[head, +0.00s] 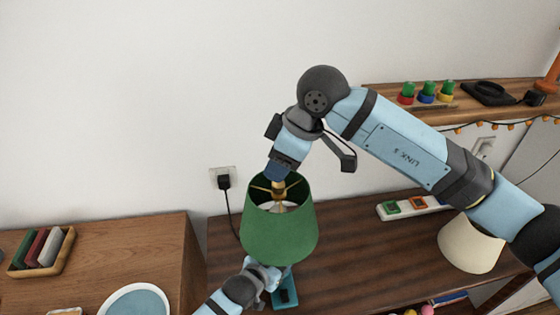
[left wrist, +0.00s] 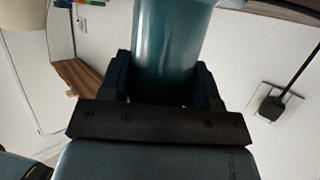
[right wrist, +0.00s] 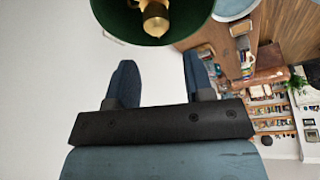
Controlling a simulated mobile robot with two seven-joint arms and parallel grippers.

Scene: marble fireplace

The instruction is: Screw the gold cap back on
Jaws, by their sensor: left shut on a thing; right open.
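A lamp with a green shade (head: 278,232) stands on the dark wooden top. Inside the shade's open top is a gold wire frame with a gold cap (head: 279,187) at its centre; the cap also shows in the right wrist view (right wrist: 156,22). My right gripper (head: 277,174) is above the shade, over the cap. Its fingers are apart and empty in the right wrist view (right wrist: 160,78), with the cap beyond their tips. My left gripper (head: 270,273) is below the shade, shut on the teal lamp body (left wrist: 168,50). The shade hides most of the body in the head view.
A power strip (head: 412,206) and a cream lampshade (head: 470,245) are to the right. A wooden cabinet with a tray of coloured blocks (head: 42,250) and a round blue-and-white dish (head: 134,301) is at the left. A cord hangs from the wall socket (head: 222,178) behind the lamp.

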